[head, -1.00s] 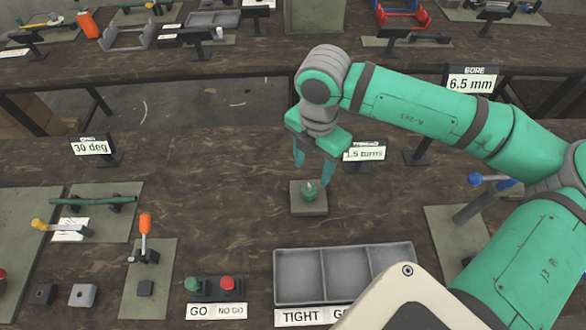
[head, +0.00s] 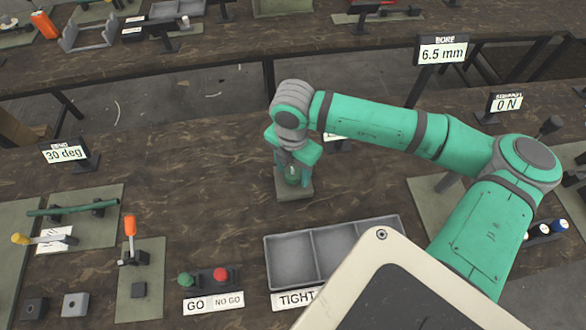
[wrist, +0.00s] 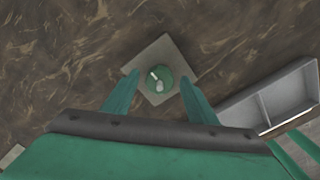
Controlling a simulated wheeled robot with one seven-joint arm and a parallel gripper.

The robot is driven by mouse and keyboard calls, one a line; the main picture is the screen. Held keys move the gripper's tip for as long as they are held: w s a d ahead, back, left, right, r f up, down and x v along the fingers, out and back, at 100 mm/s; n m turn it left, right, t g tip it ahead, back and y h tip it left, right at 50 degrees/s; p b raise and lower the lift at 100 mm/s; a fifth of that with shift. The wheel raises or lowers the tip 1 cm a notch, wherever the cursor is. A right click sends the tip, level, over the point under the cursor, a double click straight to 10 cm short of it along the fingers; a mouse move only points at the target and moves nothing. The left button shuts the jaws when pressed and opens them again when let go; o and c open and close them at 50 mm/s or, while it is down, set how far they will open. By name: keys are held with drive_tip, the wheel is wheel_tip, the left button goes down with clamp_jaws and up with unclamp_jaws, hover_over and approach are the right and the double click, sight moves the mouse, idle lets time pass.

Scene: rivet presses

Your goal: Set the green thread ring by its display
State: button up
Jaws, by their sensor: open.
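The green thread ring (head: 292,175) sits on a small grey square base plate (head: 294,194) on the bench. In the wrist view the ring (wrist: 160,78) is a round green knob with a pale mark on top. My gripper (head: 291,172) points down over it with its fingers on either side. In the wrist view my gripper (wrist: 159,90) is open, and gaps show between each finger and the ring. The display for the ring (head: 336,136), which read 1.5 turns earlier, is mostly hidden behind my arm.
A grey tray (head: 310,232) with compartments and a TIGHT label stands just in front. A 30 deg display (head: 65,155) stands at left, and a BORE 6.5 mm display (head: 442,50) at back right. Bench left of the ring is clear.

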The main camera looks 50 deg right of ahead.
drive_tip(key=c, duration=1.1)
drive_tip(key=shift+o, duration=0.2)
drive_tip(key=shift+n, duration=0.3)
